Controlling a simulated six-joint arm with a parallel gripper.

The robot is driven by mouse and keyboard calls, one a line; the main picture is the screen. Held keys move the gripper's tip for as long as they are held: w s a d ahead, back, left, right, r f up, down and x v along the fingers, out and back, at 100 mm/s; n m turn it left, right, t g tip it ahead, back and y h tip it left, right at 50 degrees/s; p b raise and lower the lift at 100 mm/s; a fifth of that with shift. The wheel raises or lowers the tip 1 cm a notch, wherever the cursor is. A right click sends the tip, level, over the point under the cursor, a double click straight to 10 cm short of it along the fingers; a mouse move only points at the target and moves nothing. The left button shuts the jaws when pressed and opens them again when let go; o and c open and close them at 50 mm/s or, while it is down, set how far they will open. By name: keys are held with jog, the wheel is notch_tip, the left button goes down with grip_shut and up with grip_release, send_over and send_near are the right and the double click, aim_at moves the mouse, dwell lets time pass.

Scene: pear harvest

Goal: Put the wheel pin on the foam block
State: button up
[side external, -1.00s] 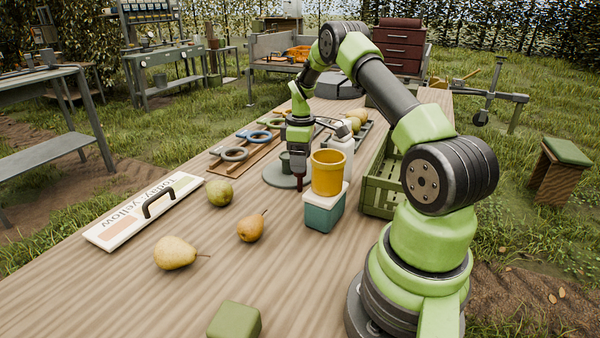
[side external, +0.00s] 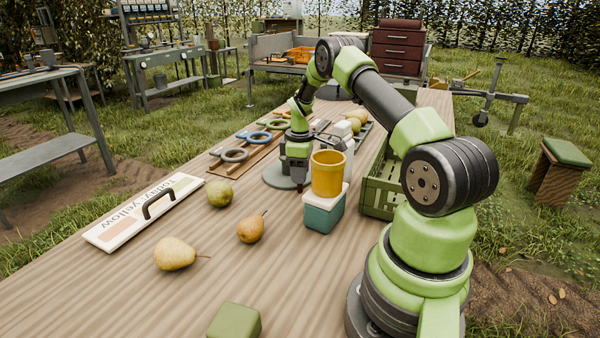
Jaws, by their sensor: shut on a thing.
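My gripper (side external: 299,182) points down over the grey round disc, just left of the yellow cup. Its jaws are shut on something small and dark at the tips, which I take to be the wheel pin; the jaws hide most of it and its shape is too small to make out. A plain green block (side external: 234,322), apparently the foam block, lies on the table at the near edge of the picture, cut off by the frame. Its visible top is bare. My gripper is well behind it, farther up the table.
The yellow cup (side external: 328,174) stands on a teal box with a white lid (side external: 323,213), close right of my gripper. Pears (side external: 175,253) and a lettered white board (side external: 145,212) lie to the left. A green crate (side external: 381,190) stands right. Bare table surrounds the green block.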

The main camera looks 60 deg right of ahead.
notch_tip(320, 180, up, 10)
jog(key=shift+f, duration=0.1)
jog(key=w+a+r+n, duration=0.2)
jog(key=a+n, duration=0.2)
jog(key=a, duration=0.6)
jog(key=w+a+r+n, duration=0.1)
jog(key=w+a+n, duration=0.15)
jog(key=a, duration=0.75)
jog(key=n, duration=1.2)
send_over(233, 320)
jog(key=shift+m, duration=0.25)
notch_tip(233, 320, down, 7)
jog(key=shift+f, duration=0.2)
